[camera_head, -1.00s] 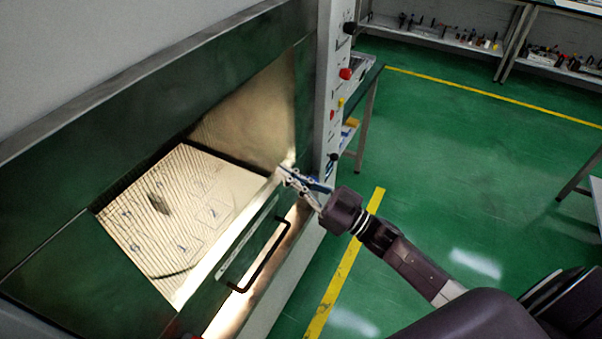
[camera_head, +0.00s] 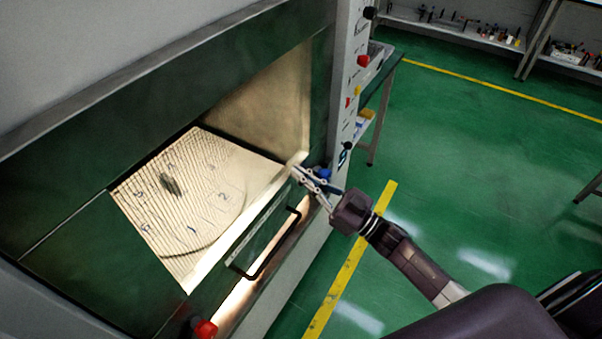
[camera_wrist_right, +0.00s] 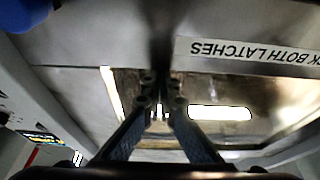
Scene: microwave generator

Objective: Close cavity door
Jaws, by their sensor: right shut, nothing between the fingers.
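The cavity door (camera_head: 262,232) is a green panel with a black bar handle (camera_head: 262,272) at the lower front of the cabinet. It stands partly open, with the lit cavity (camera_head: 255,105) showing above and behind its pale upper edge. My right gripper (camera_head: 299,169) is shut and empty at the right end of that edge, close to the door; contact cannot be told. My left gripper is out of view.
A blue knob (camera_head: 322,173) sits right beside my right gripper, and a red knob (camera_head: 205,330) sits at the door's lower left. A control panel (camera_head: 352,95) with buttons rises at the right of the cavity. Green floor (camera_head: 460,170) is open to the right.

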